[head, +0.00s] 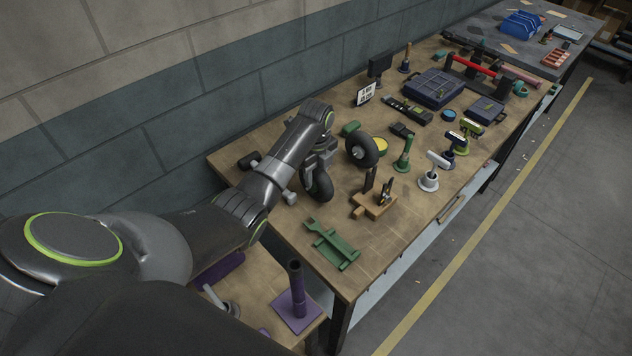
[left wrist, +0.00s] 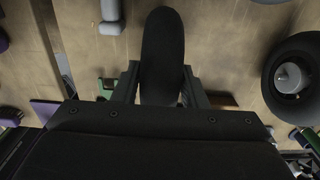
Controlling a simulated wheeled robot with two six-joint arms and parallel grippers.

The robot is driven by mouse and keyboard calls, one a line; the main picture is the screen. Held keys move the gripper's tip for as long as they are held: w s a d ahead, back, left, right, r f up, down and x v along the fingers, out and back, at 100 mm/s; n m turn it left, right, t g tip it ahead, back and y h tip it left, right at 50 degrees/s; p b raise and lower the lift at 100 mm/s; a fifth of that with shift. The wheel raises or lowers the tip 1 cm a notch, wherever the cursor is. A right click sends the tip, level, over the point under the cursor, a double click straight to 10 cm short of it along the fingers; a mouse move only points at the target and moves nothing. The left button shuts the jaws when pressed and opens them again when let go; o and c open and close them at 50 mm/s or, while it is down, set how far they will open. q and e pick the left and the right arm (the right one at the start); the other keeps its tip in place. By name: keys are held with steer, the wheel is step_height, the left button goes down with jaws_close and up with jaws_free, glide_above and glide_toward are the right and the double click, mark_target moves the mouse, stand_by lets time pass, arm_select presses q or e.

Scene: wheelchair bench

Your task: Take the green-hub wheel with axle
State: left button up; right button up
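A dark wheel (head: 319,186) stands upright on the bench under my left gripper (head: 319,160). In the left wrist view this tyre (left wrist: 162,50) is edge-on between the two fingers of my left gripper (left wrist: 161,72). The fingers lie close along both sides of the tyre; whether they press on it cannot be told. Its hub face is hidden, so its hub colour does not show. A second dark wheel (head: 362,150) stands to the right, apart from the gripper; its hub (left wrist: 290,77) looks grey in the left wrist view. My right gripper is not in view.
A grey fitting (head: 289,197) lies left of the gripped-over wheel. A green bracket (head: 332,245) and wooden block stand (head: 374,207) are in front. A green clamp (head: 404,153) stands to the right. A brick wall (head: 150,90) runs behind the bench.

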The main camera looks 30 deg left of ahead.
arm_select(q)
steer(key=c, duration=0.5)
steer(key=shift+c, duration=0.2)
